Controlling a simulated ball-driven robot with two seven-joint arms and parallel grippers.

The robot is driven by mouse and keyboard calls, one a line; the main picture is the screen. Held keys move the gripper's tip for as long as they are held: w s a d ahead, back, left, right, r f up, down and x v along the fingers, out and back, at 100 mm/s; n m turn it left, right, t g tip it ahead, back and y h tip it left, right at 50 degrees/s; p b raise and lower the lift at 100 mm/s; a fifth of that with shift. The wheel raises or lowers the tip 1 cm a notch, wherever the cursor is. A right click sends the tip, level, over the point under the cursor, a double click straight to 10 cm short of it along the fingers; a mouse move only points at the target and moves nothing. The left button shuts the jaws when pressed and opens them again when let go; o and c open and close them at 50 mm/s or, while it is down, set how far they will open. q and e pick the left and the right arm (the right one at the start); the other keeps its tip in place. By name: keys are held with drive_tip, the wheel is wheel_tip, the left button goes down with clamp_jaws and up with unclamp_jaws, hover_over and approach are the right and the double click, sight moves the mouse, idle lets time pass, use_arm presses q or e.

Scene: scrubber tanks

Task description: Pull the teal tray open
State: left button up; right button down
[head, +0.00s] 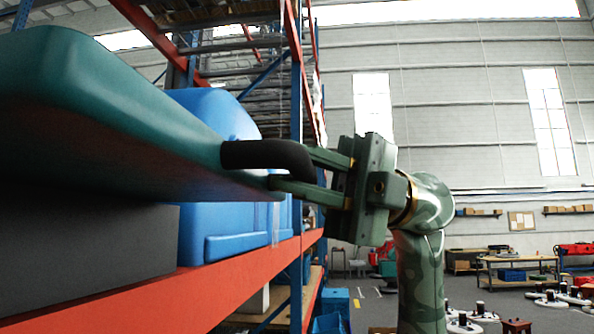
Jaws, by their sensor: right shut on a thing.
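The teal tray (110,110) fills the left of the head view, seen from just below its edge, above a dark grey block (80,245). A black handle (262,154) sticks out from its right end. My right gripper (290,172) is at that end, its fingers pointing left, and is shut on the black handle. The handle hides part of the fingers, so the exact contact does not show. My left gripper is not in view.
A blue tank (235,215) stands right behind the tray on the orange shelf beam (200,296). A blue rack upright (297,120) rises beyond the gripper. The floor at right is open, with several machines and a workbench (515,265) far off.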

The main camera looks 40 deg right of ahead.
drive_tip(key=c, duration=1.3)
unclamp_jaws()
drive_tip(key=shift+d, duration=0.2)
drive_tip(key=shift+d+f, duration=0.15)
drive_tip(key=shift+d, duration=0.2)
drive_tip(key=d, duration=0.5)
drive_tip(key=s+d+f+b, duration=0.1)
drive_tip(key=d, duration=0.4)
drive_tip(key=d+f+b, duration=0.1)
drive_tip(key=d, duration=0.4)
drive_tip(key=shift+s+d, duration=0.1)
drive_tip(key=shift+s, duration=0.3)
drive_tip(key=shift+w, duration=0.1)
